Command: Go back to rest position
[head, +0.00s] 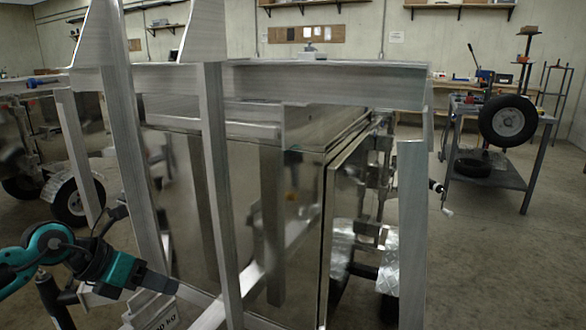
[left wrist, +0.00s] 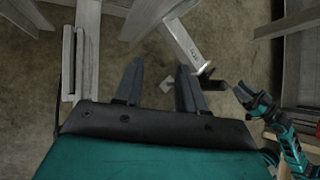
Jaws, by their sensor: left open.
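My left gripper (left wrist: 158,78) shows in the left wrist view with its two dark fingers apart and nothing between them. In the head view my left gripper (head: 135,275) is at the lower left, close to the front beams of an aluminium trailer (head: 235,190); its fingertips are hard to make out there. In the left wrist view a second teal and black arm of mine comes in at the right, with its dark gripper (left wrist: 250,98) near a metal beam. That gripper is too small and dark to judge its jaws.
A trailer drawbar (left wrist: 185,42) with printed marking lies beyond my left fingers. More aluminium frames (left wrist: 72,60) stand at the left of that view. In the head view a grey workbench (head: 490,178) holds a wheel (head: 507,121) at right. Concrete floor is clear in front of it.

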